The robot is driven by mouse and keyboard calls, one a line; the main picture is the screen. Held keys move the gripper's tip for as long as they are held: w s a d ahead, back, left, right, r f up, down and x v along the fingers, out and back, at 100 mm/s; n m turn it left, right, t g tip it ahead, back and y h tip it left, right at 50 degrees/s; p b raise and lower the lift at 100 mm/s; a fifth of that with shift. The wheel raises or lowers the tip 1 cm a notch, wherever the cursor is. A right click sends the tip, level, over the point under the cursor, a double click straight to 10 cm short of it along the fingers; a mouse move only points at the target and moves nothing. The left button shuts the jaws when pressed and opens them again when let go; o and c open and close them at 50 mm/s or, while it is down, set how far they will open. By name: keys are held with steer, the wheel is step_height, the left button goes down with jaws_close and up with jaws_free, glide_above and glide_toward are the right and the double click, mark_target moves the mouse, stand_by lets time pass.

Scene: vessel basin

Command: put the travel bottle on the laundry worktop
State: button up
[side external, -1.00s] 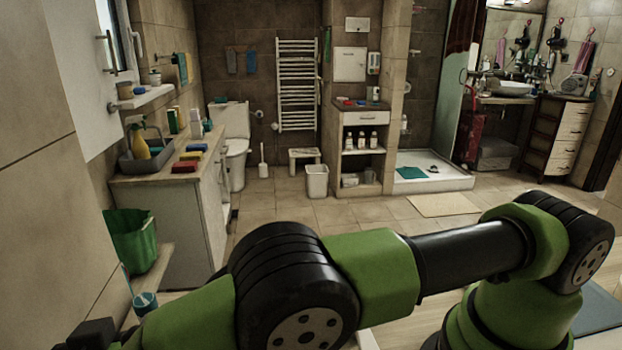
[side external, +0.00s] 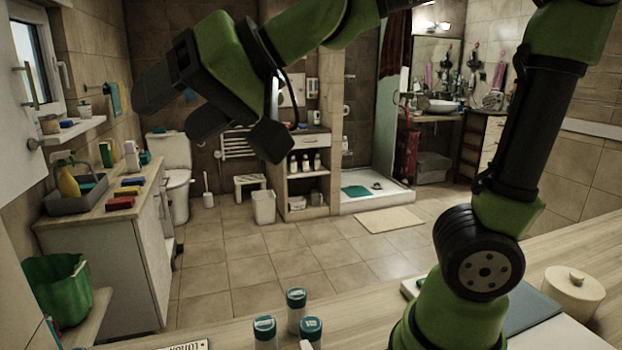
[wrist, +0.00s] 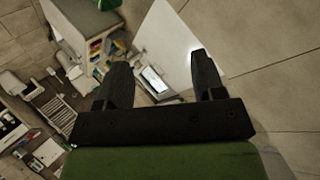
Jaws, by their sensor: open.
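Several small bottles with teal caps stand upright close together on the near wooden surface: a rear one (side external: 296,312), a left one (side external: 265,333) and a right one (side external: 311,333). I cannot tell which is the travel bottle. The laundry worktop (side external: 128,213) is the wooden counter at the left, above a pale cabinet. My gripper (side external: 172,113) is raised high at upper left, well apart from the bottles. In the wrist view my gripper (wrist: 155,62) is open, with nothing held between its fingers.
On the worktop are a grey basin (side external: 78,196) with a yellow spray bottle (side external: 68,182), a red block (side external: 120,203) and several coloured boxes. A green bin (side external: 58,288) is below left. A lidded jar (side external: 573,292) stands at the near right. The middle floor is clear.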

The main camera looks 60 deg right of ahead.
steer(key=s+d+f+g+h, duration=0.1)
steer(key=s+d+f, duration=0.1)
steer(key=s, duration=0.2)
steer(key=s+d+f+g+h, duration=0.1)
steer(key=s+d+f, duration=0.1)
steer(key=s, duration=0.3)
steer(key=s+d+f+m+g, duration=0.1)
steer(key=s+d+f, duration=0.1)
steer(key=s, duration=0.3)
steer(key=shift+d+f+g+h, duration=0.3)
steer(key=shift+f+g+h, duration=0.1)
steer(key=shift+f, duration=0.35)
